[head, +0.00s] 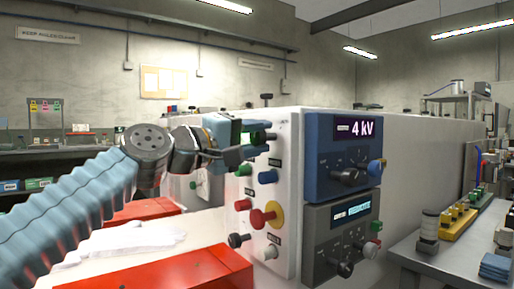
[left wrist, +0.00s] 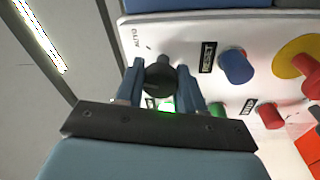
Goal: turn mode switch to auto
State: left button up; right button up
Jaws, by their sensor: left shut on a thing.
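The mode switch, a round black knob (left wrist: 160,80), stands out from the white control panel (head: 288,130) near its upper edge. In the left wrist view it sits between the two blue-grey fingers of my left gripper (left wrist: 161,88), which is shut on it. An AUTO label (left wrist: 136,38) shows on the panel beyond the knob. A green glow shows just behind the knob, close to the palm. In the head view my left gripper (head: 252,148) reaches the panel's upper part from the left, and its fingers largely hide the switch. My right gripper is in neither view.
Close by on the panel are a blue button (head: 268,176) by a RESET label, a green button (head: 244,170), a red button (head: 248,192) and a red mushroom button on a yellow disc (head: 276,214). A blue 4 kV unit (head: 325,160) adjoins. Red boxes (head: 190,272) lie below my arm.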

pick_arm(q)
jog(key=m+b, duration=0.1)
jog(key=m, duration=0.2)
jog(key=shift+f, duration=0.2)
jog(key=shift+r+m+g+h+b, duration=0.1)
jog(key=shift+m+g+h+b, duration=0.25)
jog(key=shift+m, duration=1.35)
jog(key=o, duration=1)
jog(key=shift+o, duration=0.2)
jog(key=shift+r, duration=0.1)
jog(key=b+v, duration=0.4)
jog(key=v, duration=0.9)
jog(key=shift+s+a+b, duration=0.25)
jog(key=shift+a+b, duration=0.05)
